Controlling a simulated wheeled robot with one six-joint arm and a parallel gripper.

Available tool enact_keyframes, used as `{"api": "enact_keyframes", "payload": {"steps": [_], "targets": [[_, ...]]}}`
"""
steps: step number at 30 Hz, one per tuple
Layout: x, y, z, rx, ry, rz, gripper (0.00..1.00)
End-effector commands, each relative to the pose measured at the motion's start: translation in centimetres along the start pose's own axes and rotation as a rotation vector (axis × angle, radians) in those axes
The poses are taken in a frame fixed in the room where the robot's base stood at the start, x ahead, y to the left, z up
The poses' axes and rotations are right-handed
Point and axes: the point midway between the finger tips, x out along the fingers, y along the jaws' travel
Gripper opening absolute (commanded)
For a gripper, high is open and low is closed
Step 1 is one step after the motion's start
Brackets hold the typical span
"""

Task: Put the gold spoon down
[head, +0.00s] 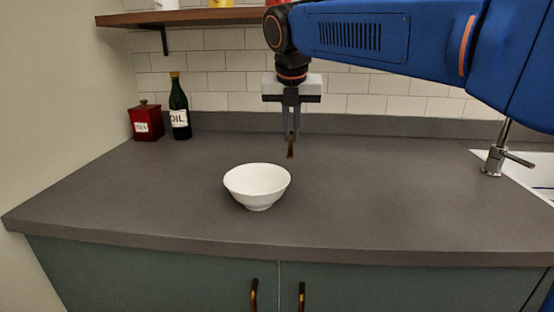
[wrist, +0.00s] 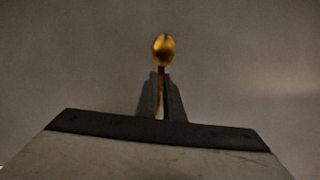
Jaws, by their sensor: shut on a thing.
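The gold spoon (wrist: 164,48) shows in the wrist view with its bowl end beyond my fingertips and its handle running back between the fingers. In the head view the spoon (head: 290,148) is a small dark gold shape below my fingers. My gripper (head: 291,133) is shut on the spoon and points down above the back part of the grey counter. It also shows in the wrist view (wrist: 161,88). The spoon appears to be above the counter, apart from it; the exact gap is hard to tell.
A white bowl (head: 257,187) stands on the counter (head: 380,200), in front and left of my gripper. A dark oil bottle (head: 180,112) and a red tin (head: 146,122) stand at the back left. A tap (head: 497,155) and sink are at the right. The counter's middle right is clear.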

Motion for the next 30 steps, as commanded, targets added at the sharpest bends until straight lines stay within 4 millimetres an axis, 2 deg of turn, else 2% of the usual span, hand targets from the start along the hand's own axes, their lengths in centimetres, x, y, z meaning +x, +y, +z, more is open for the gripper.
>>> {"api": "enact_keyframes", "payload": {"steps": [1, 6, 10, 17, 25, 30], "targets": [[1.1, -0.1, -0.5, -0.001, 0.003, -0.002, 0.00], [4.2, 0.0, -1.8, -0.002, 0.002, -0.002, 0.00], [5.7, 0.0, -2.3, -0.001, 0.001, -0.001, 0.00], [6.2, 0.7, -2.5, -0.002, 0.000, 0.000, 0.00], [6.2, 4.4, -2.5, -0.003, 0.000, 0.001, 0.00], [7.2, 4.0, -3.0, 0.000, 0.000, 0.000, 0.00]]}}
